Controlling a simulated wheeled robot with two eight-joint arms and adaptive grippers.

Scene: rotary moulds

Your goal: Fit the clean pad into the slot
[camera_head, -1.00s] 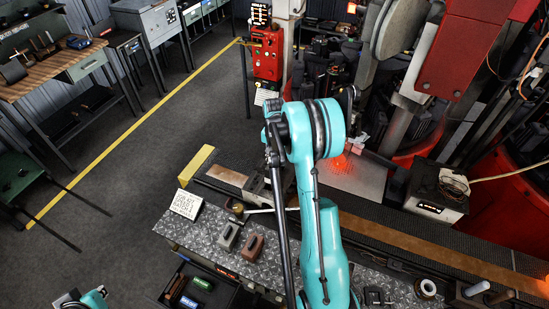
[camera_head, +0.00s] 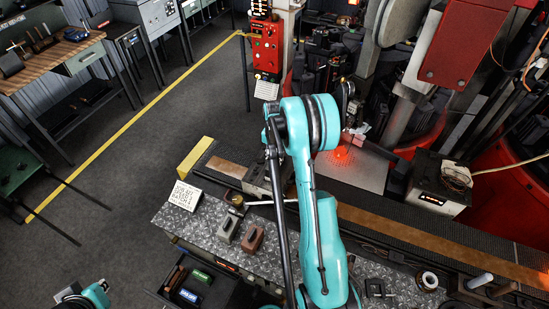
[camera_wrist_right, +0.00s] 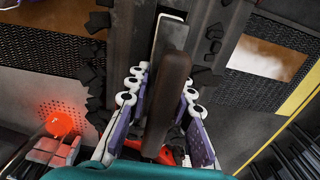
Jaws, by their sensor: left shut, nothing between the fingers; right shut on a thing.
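My right gripper (camera_wrist_right: 162,88) is shut on a long dark brown pad (camera_wrist_right: 172,100), with purple-and-white fingers on both sides of it in the right wrist view. The pad's far end overlaps a grey piece (camera_wrist_right: 167,32) between dark rails with jagged black chunks. I cannot tell whether it touches or enters a slot there. In the head view my right arm hides that gripper and the pad. My left gripper (camera_head: 70,294) is at the bottom left corner, partly cut off, shut and empty, away from the bench.
A grey block (camera_head: 228,227) and a reddish-brown block (camera_head: 252,238) stand on the tread-plate bench (camera_head: 180,221). A dark tray (camera_head: 161,290) holds green and blue items. An orange glowing dome (camera_head: 341,152) is beyond the arm.

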